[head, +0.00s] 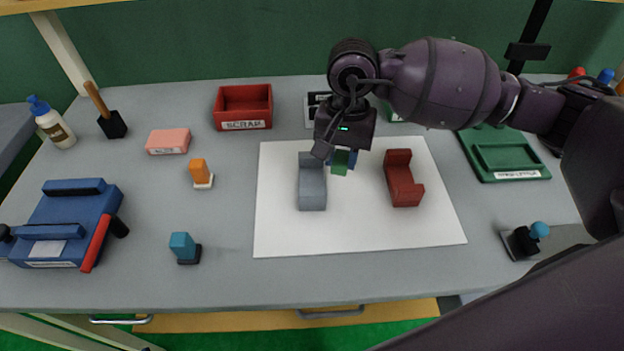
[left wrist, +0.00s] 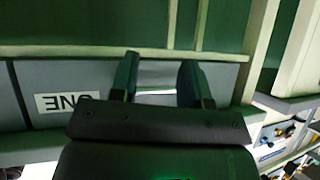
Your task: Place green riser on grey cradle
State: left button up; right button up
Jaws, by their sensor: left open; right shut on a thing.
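The grey cradle (head: 312,195) stands on the white mat, left of its middle, with its raised end at the back. My right gripper (head: 338,150) points down just right of the cradle's back end and is shut on the green riser (head: 340,168). The riser appears above the mat, apart from the cradle; its upper part is hidden by the gripper. A small blue patch shows beside it, and I cannot tell what it is. My left gripper (left wrist: 155,85) shows only in the left wrist view, open and empty, away from the task's objects.
A red cradle (head: 402,185) stands right of the riser on the white mat (head: 360,230). A red scrap box (head: 243,105) and a green tray (head: 505,155) lie farther out. Orange (head: 200,172) and blue (head: 182,246) pieces stand at left. The mat's front is clear.

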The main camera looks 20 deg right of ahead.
jog(key=r+m, duration=0.1)
jog(key=r+m+p, duration=0.1)
jog(key=m, duration=0.1)
jog(key=r+m, duration=0.1)
jog(key=m, duration=0.1)
jog(key=shift+w+a+r+t, duration=0.1)
jog(key=shift+a+r+t, duration=0.05)
jog(key=shift+a+t, duration=0.2)
notch_tip(320, 180, up, 2)
jog(key=m+p, duration=0.2)
jog(key=m, duration=0.3)
notch_tip(320, 180, up, 10)
jog(key=m+t+h+p, duration=0.2)
jog(key=m+p, duration=0.4)
jog(key=m, duration=2.1)
send_over(312, 181)
jog(key=shift+g, duration=0.25)
jog(key=f, duration=1.3)
jog(key=shift+s+a+f, duration=0.1)
jog(key=shift+s, duration=0.1)
jog(key=shift+f+p, duration=0.3)
jog(key=shift+f, duration=2.5)
